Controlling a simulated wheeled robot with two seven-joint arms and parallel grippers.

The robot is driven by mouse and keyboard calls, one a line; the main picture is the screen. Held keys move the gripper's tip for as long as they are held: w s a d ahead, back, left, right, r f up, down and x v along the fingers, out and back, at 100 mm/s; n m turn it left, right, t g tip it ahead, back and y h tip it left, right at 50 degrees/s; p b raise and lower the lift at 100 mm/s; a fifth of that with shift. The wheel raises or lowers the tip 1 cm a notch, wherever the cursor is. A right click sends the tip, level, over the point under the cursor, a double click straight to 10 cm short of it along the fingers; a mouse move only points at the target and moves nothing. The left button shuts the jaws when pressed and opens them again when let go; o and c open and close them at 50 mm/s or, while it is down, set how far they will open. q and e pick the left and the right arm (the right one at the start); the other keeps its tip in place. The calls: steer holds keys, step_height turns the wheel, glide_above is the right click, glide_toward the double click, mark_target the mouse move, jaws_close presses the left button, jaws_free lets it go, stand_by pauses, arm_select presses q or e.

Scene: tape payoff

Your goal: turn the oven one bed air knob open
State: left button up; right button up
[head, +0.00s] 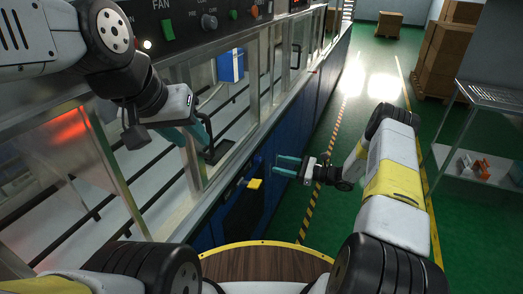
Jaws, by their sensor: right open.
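A yellow knob-like piece (254,183) sticks out of the blue lower front of the machine, near the middle of the head view. I cannot read any label on it, so I cannot tell whether it is the bed air knob. My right gripper (288,167) is open and empty. Its teal fingers point left toward the blue front, a little above and right of the yellow piece, apart from it. My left gripper (195,135) is up at the machine's window frame, its teal fingers beside a black handle (218,152). Whether they hold it is unclear.
A dark control panel with FAN labels and a round knob (209,22) is at the top. A metal shelf (470,178) stands at right, with stacked boxes (444,50) behind it. The green aisle floor (345,115) is free. A round wooden top (262,264) is below.

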mark_target(258, 160)
steer(key=x, duration=0.7)
steer(key=shift+a, duration=0.2)
jaws_close()
